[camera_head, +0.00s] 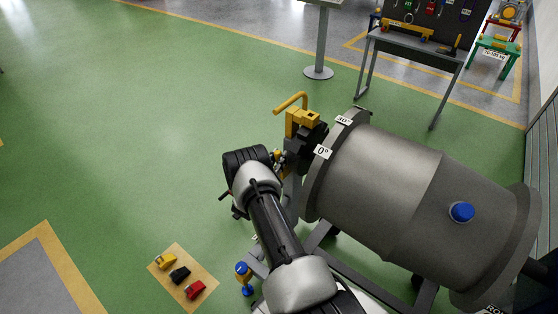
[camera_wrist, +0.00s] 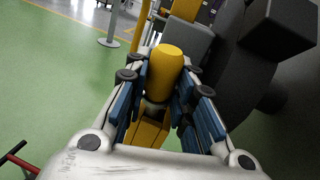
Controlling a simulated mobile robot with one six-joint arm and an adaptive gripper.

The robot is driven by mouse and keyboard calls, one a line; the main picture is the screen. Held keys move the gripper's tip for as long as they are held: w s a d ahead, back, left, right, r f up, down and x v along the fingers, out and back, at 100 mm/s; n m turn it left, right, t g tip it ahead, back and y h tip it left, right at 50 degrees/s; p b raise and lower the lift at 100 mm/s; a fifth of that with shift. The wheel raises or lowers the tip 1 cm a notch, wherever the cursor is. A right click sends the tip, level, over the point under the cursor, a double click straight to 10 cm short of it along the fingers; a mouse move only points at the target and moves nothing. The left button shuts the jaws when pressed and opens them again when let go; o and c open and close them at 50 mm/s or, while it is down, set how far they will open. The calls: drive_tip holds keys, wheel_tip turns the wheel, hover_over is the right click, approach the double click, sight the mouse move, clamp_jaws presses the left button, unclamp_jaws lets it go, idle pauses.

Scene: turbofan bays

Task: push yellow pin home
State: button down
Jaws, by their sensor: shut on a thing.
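The yellow pin (camera_wrist: 167,72) shows its rounded knob in the wrist view, between the blue-padded fingers of my gripper (camera_wrist: 162,92). My gripper is shut on it. A yellow block (camera_wrist: 150,132) shows below the knob, between the fingers. In the head view my gripper (camera_head: 275,158) is at the left side of the grey engine casing (camera_head: 385,185), beside a dark fitting with a yellow bent handle (camera_head: 292,102). My wrist hides most of the pin there. How deep the pin sits cannot be told.
A blue-capped post (camera_head: 243,270) stands near my arm. Yellow, black and red pieces lie on a tan mat (camera_head: 205,279) on the floor. A workbench (camera_head: 415,48) stands at the back right. The green floor to the left is clear.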

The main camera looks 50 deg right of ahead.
drive_tip(key=shift+r, duration=0.15)
wheel_tip(320, 180, up, 20)
drive_tip(key=p, duration=0.3)
idle(0.4)
